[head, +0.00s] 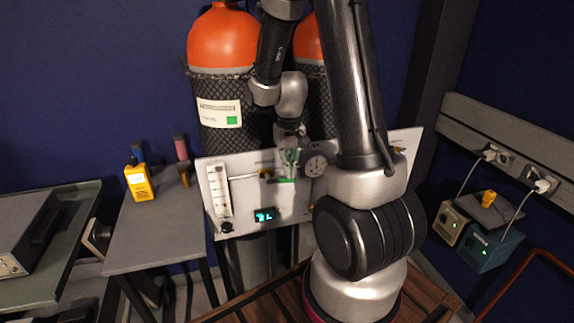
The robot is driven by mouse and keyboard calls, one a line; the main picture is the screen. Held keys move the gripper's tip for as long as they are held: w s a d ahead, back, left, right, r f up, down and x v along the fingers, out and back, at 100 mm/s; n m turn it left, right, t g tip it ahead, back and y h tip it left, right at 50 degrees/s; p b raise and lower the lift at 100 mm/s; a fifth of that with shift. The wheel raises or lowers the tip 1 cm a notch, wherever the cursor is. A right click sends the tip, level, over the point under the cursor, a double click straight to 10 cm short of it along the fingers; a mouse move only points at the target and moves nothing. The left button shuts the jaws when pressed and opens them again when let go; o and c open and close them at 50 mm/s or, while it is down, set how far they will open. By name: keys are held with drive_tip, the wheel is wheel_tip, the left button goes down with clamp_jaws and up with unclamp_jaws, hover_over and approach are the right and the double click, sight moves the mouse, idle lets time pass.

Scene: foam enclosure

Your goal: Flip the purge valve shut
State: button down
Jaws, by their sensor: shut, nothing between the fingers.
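A white gas panel (290,205) stands in front of two orange-topped cylinders. It carries a flow tube (218,190), a round gauge (315,166), a brass fitting (265,173) and a small lit display (265,215). A green bar (284,181) shows on the panel just below my gripper; it may be the purge valve's lever, but I cannot tell for sure. My gripper (291,163) is shut and empty, in front of the panel's upper middle, left of the gauge. Whether it touches anything is too small to tell. My arm hides the panel's right part.
A grey side table (155,235) on the left holds a yellow handheld device (138,182). The cylinders (222,40) rise close behind the panel. Two small boxes (490,248) with cords to wall sockets stand at right. A wooden slatted surface lies below.

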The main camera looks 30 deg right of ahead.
drive_tip(key=shift+s+d+f, duration=0.1)
drive_tip(key=shift+d+f, duration=0.05)
drive_tip(key=shift+f, duration=0.65)
drive_tip(key=shift+d+f, duration=0.15)
drive_tip(key=shift+f, duration=0.75)
wheel_tip(320, 180, up, 12)
idle(0.4)
